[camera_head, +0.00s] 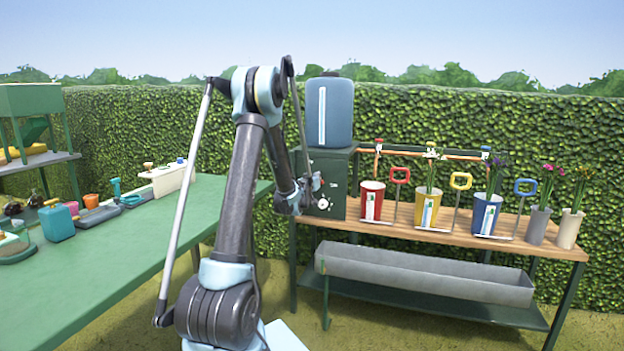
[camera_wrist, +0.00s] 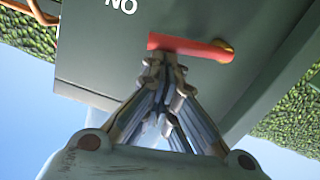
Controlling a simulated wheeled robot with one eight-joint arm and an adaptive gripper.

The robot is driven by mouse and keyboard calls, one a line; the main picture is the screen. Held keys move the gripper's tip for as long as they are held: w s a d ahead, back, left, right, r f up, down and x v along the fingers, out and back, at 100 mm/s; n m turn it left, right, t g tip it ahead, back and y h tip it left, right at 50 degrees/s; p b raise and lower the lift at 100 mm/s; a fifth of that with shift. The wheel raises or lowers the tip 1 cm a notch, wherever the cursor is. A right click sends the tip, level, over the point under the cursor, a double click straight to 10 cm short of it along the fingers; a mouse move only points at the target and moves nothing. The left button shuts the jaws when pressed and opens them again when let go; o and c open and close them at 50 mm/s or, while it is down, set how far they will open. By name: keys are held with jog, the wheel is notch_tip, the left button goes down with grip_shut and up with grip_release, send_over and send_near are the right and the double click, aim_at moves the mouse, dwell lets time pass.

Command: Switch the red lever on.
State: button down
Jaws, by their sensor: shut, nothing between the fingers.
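The red lever (camera_wrist: 195,46) lies nearly level across the face of a dark green box (camera_wrist: 95,55) in the wrist view, with a rounded orange end at its right. Upside-down "ON" lettering (camera_wrist: 121,5) sits above and left of it. My gripper (camera_wrist: 165,62) is shut and empty, its fingertips at the lower edge of the lever near its left end. I cannot tell whether they touch. In the head view, my gripper (camera_head: 312,188) is at the front of the same box (camera_head: 337,165), and the lever cannot be made out there.
A blue canister (camera_head: 330,112) stands on the box. The wooden bench (camera_head: 400,225) holds red, yellow and blue buckets (camera_head: 372,201) with coloured handles to the right. A grey trough (camera_head: 425,275) sits below. A green table (camera_head: 110,255) with tools is at left.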

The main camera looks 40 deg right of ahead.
jog(key=shift+s+d+f+m, duration=0.2)
jog(key=shift+f+m, duration=0.15)
jog(key=shift+m, duration=0.25)
jog(key=shift+s+d+f+m, duration=0.1)
jog(key=shift+s+f+m, duration=0.1)
jog(key=shift+f+m, duration=0.3)
jog(key=shift+r, duration=0.1)
